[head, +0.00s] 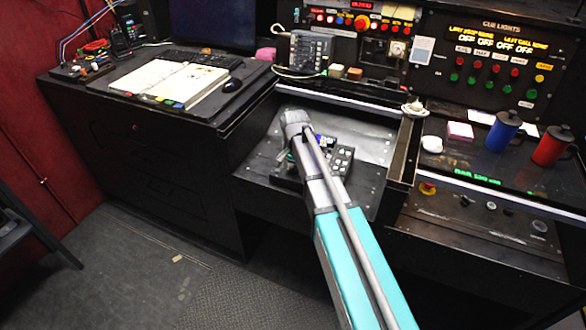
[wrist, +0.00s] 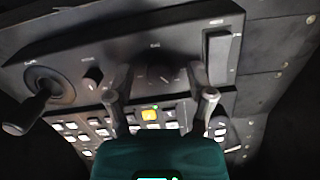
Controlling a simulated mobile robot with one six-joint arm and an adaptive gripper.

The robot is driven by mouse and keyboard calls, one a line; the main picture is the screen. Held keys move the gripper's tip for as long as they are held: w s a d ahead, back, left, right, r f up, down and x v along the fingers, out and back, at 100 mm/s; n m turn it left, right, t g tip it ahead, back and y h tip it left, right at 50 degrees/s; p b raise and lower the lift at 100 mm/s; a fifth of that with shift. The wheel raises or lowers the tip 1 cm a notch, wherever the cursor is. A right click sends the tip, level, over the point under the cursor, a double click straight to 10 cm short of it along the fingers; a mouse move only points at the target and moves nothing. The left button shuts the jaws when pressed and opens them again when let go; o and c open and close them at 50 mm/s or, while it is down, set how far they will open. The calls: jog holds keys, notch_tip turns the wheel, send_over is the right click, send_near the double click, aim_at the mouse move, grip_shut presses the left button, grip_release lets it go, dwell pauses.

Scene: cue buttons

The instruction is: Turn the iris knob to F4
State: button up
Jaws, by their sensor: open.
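A dark control panel (wrist: 150,40) fills the upper part of the wrist view. A dark round knob (wrist: 160,76) sits near its middle, with a short label above it that is too blurred to read; it appears to be the iris knob. My gripper (wrist: 160,80) is open, with one finger on each side of this knob. I cannot tell whether either finger touches it. The knob's pointer setting and the F4 mark are not readable. In the head view the control panel (head: 343,162) is partly hidden by my arm, and the fingers and knob cannot be made out.
In the wrist view, a joystick (wrist: 45,95) and a smaller black knob (wrist: 92,77) are left of my gripper, a slider (wrist: 219,55) is right, and lit buttons include a yellow one (wrist: 150,115). A mug (head: 502,131) and another mug (head: 552,146) stand far right in the head view.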

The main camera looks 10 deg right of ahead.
aim_at(294, 170)
jog(key=shift+r+m, duration=0.15)
jog(key=shift+m, duration=0.15)
notch_tip(294, 170, up, 14)
jog(key=p, duration=1.4)
jog(key=s+d+n+p, duration=0.1)
jog(key=s+d+n, duration=0.3)
jog(key=s, duration=0.6)
jog(key=s+d+r+n, duration=0.1)
jog(key=s+d+n, duration=0.2)
jog(key=s, duration=0.7)
jog(key=shift+s+d+r+n+p, duration=0.25)
jog(key=shift+d+n+p, duration=0.15)
jog(key=shift+d, duration=0.7)
